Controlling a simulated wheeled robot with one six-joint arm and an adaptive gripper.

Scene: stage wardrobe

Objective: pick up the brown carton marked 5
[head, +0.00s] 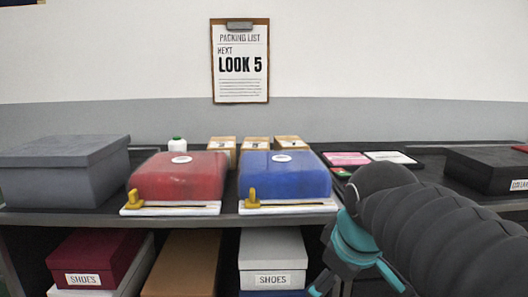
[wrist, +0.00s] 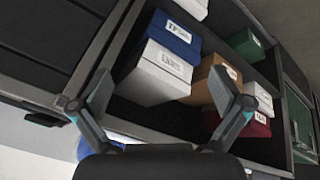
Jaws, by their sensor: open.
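In the head view several small brown cartons stand in a row at the back of the counter, behind the red and blue cases: a left one (head: 223,141), a middle one (head: 257,141) and a right one (head: 290,141). Their lower parts are hidden. Each bears a white label with a mark too small to read surely; the middle one may be 5. My gripper (head: 325,272) is low at the counter's front, partly cut off by the bottom edge. In the wrist view my gripper (wrist: 166,92) is open and empty, facing boxes on the shelf below.
A red case (head: 178,178) and a blue case (head: 285,178) stand in front of the cartons. A grey box (head: 65,170) is at left, a black box (head: 490,168) at right. A white bottle (head: 177,145) stands near the cartons. Shoe boxes (head: 272,260) fill the lower shelf.

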